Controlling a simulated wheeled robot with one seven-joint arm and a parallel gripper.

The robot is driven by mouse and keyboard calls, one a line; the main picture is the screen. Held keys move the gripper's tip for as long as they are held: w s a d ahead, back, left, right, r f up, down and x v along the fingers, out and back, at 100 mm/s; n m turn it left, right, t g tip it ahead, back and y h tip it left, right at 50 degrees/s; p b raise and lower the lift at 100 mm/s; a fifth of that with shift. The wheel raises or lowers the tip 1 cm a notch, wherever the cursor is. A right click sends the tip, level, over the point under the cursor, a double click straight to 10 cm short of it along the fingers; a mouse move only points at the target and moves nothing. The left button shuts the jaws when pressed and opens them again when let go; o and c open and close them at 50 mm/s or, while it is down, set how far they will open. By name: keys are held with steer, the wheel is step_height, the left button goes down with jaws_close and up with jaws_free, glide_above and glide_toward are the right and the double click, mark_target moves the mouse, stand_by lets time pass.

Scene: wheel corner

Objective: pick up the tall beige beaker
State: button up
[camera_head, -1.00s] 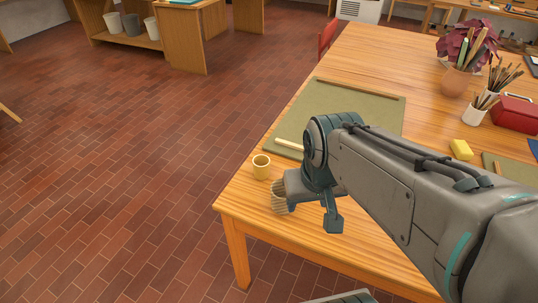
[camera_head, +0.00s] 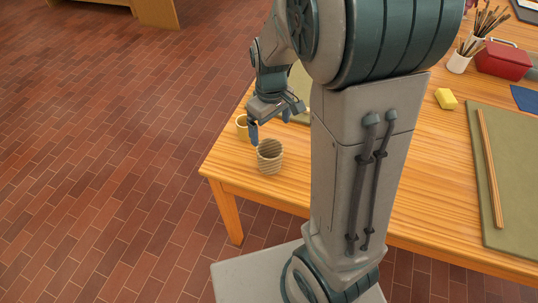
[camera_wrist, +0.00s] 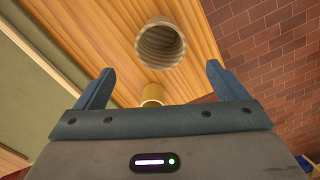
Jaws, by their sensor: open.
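The beige beaker (camera_head: 269,158), ribbed and open-topped, stands upright near the corner of the wooden table (camera_head: 225,160). It also shows in the wrist view (camera_wrist: 160,45), above and beyond the fingertips. A smaller yellow cup (camera_head: 241,125) stands behind it, partly hidden by a finger; in the wrist view the cup (camera_wrist: 152,94) lies between the fingers, nearer my palm. My gripper (camera_head: 272,122) is open and empty, pointing down above the table, just behind the beaker in the head view. In the wrist view my gripper (camera_wrist: 160,72) has its fingers wide apart.
Behind my arm is a green mat (camera_head: 301,88), mostly hidden. At right are another green mat (camera_head: 515,170) with a wooden stick, a yellow block (camera_head: 446,98), a red box (camera_head: 503,60) and a white brush pot (camera_head: 459,62). The table's edges lie close to the beaker.

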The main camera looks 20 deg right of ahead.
glide_toward(270, 154)
steer(key=s+f, duration=0.1)
steer(key=f, duration=0.3)
steer(key=s+f, duration=0.1)
steer(key=f, duration=0.1)
steer(key=shift+s+a+f, duration=0.2)
steer(key=shift+s+a, duration=0.1)
steer(key=shift+a, duration=0.1)
steer(key=c, duration=1.2)
